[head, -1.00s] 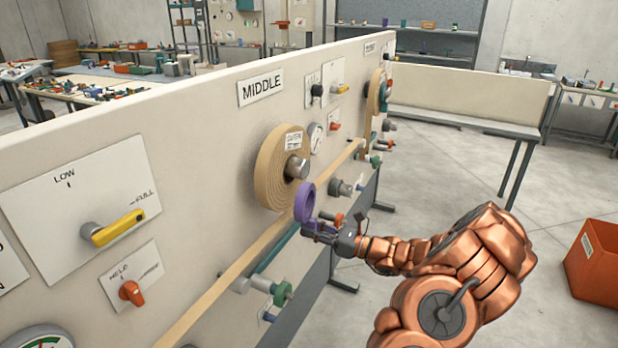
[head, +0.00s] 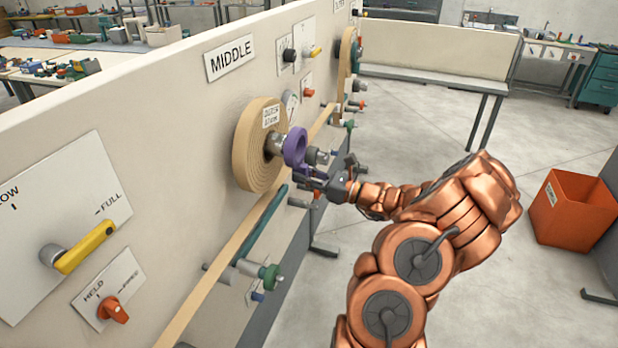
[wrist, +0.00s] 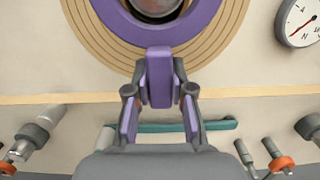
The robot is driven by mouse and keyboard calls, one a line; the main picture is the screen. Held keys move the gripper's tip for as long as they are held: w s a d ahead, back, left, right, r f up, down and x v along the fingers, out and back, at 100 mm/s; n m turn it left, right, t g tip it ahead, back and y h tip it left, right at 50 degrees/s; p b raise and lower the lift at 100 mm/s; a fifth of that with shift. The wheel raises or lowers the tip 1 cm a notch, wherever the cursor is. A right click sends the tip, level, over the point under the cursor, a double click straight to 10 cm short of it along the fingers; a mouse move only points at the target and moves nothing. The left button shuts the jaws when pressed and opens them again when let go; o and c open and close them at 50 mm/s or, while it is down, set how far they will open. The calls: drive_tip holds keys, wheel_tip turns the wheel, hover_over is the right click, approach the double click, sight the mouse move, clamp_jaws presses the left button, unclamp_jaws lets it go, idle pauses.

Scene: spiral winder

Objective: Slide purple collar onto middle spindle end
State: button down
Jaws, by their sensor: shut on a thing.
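The purple collar (head: 295,147) is a ring held upright by its lower edge in my gripper (head: 312,178). My gripper is shut on it, and in the wrist view the fingers (wrist: 160,80) meet below the ring (wrist: 160,36). The middle spindle end (head: 273,144) is a grey metal stub at the centre of a tan roll (head: 250,150), under the MIDDLE sign (head: 229,60). In the head view the collar is just right of the stub. In the wrist view the spindle end (wrist: 155,7) shows through the collar's hole. I cannot tell whether the collar's rim is around it.
A tan strip (head: 225,255) runs along the panel below the roll. A green-tipped roller (head: 268,275) and other knobs stick out below. A dial gauge (wrist: 302,22) is right of the roll in the wrist view. An orange bin (head: 570,210) stands on the floor at right.

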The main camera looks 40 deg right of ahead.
drive_tip(key=x, duration=0.2)
drive_tip(key=b+x, duration=0.1)
drive_tip(key=f+x, duration=0.1)
drive_tip(key=x, duration=0.1)
drive_tip(key=shift+w+a, duration=0.25)
drive_tip(key=shift+w, duration=0.05)
idle(0.4)
drive_tip(key=c, duration=0.9)
unclamp_jaws()
drive_tip(key=shift+c, duration=0.2)
drive_tip(key=shift+o, duration=0.4)
drive_tip(key=o, duration=0.4)
drive_tip(key=shift+s, duration=0.1)
